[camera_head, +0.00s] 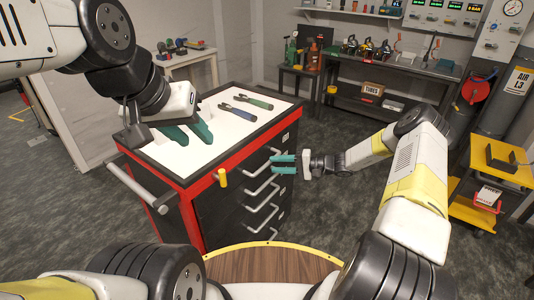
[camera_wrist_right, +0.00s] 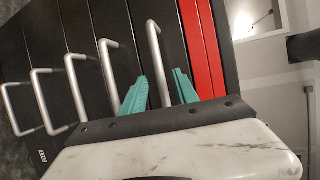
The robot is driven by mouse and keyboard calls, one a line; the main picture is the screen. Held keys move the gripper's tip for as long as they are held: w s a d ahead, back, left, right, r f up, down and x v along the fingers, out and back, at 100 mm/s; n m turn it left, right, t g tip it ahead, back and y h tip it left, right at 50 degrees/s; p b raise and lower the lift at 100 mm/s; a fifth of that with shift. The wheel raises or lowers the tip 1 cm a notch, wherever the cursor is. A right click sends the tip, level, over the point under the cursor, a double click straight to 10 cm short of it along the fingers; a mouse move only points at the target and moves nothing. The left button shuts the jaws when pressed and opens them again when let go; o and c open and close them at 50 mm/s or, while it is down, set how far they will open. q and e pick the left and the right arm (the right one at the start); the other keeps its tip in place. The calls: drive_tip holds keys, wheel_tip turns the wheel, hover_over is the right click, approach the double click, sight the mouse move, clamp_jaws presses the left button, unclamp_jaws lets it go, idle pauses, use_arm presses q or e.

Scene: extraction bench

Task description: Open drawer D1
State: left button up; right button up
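The black drawer cabinet with a red frame (camera_head: 205,182) stands ahead, with several bar handles down its front. Drawer labels are unreadable, so I cannot confirm which is D1. In the right wrist view, the handle nearest the red edge (camera_wrist_right: 153,45) belongs to the top drawer and passes between my fingers. My right gripper (camera_head: 275,164) is at the upper handles with teal fingers apart; it also shows in the right wrist view (camera_wrist_right: 160,75). A gap shows on both sides of the bar. The drawers look shut. My left gripper (camera_head: 190,135) is open and empty above the cabinet top.
A yellow cart (camera_head: 497,180) stands right. Floor before the drawers is clear.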

sight(267, 163)
drive_tip(key=shift+x, duration=2.25)
clamp_jaws()
